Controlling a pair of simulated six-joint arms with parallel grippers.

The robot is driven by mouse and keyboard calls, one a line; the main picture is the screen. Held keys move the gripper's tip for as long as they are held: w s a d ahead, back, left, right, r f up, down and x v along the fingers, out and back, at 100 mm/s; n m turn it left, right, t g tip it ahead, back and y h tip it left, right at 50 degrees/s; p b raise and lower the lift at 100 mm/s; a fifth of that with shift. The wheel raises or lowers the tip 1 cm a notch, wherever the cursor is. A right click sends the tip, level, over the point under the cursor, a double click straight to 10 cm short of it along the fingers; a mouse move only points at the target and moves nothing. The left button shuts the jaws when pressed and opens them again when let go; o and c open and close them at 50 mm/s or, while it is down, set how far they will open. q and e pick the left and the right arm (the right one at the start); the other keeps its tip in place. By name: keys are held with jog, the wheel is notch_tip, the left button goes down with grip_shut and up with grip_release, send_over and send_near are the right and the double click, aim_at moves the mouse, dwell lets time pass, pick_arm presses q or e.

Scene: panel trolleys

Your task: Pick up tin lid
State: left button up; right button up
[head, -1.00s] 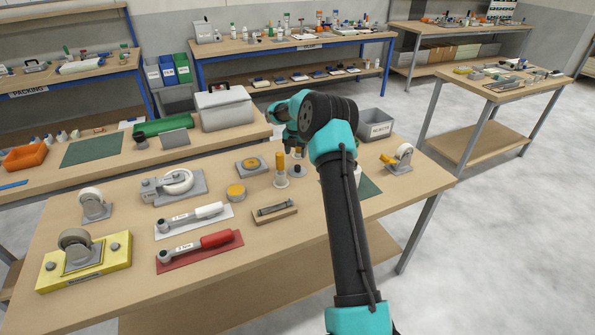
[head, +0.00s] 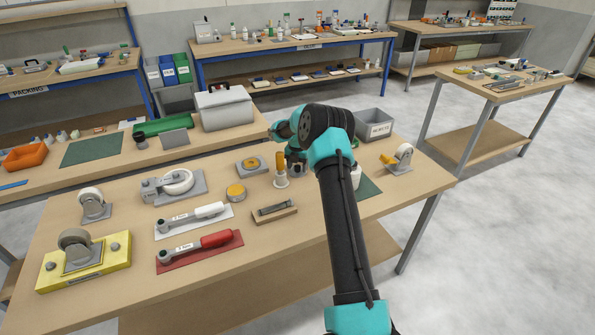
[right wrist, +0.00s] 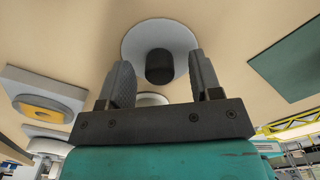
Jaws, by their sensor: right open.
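The tin lid appears to be a grey disc with a dark knob. In the right wrist view the lid (right wrist: 140,36) lies on the bench top, with its knob between my fingers. In the head view the lid (head: 297,174) is mostly hidden beneath my right gripper (head: 296,160). In the right wrist view my right gripper (right wrist: 161,62) is open, its fingers on either side of the knob with gaps showing. I cannot tell how far above the disc the fingertips are. My left gripper is not in view.
A pot with an orange-handled tool (head: 280,178) stands close left of my right gripper. A green mat (head: 368,188) and a caster (head: 401,159) lie to the right. The front right bench top is clear.

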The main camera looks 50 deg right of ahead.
aim_at(297, 166)
jog(key=shift+f, duration=0.35)
jog(key=c, duration=1)
jog(key=shift+r, duration=0.1)
notch_tip(297, 166, up, 10)
jog(key=shift+f, duration=0.1)
dwell(0.3)
dwell(0.5)
